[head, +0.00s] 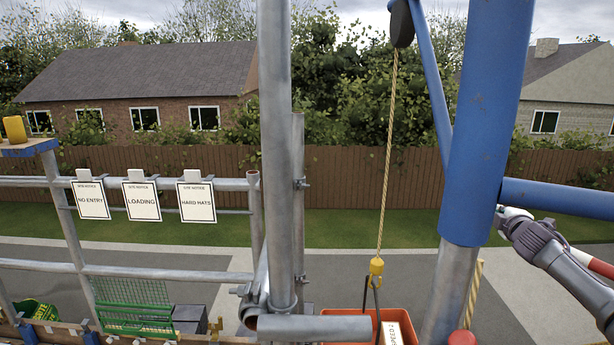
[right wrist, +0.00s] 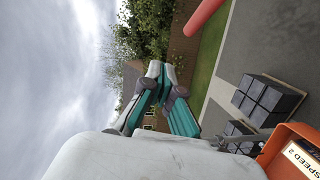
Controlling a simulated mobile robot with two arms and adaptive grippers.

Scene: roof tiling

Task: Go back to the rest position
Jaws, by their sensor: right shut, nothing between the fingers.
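My right gripper (head: 507,214) is at the right of the head view, just right of the thick blue scaffold post (head: 487,130) and below a blue tube. Its arm comes in from the right edge. In the right wrist view the teal and grey fingers (right wrist: 160,82) show beyond the white wrist housing. The gripper is shut and empty. My left gripper is not in the head view.
An orange tub (head: 366,314) with a white label hangs under a yellow hook (head: 376,267) on a rope. A grey scaffold post (head: 276,130) stands mid-view. Signs (head: 142,202) hang on the left rail. Pallets of dark blocks (right wrist: 265,100) stand on the ground below.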

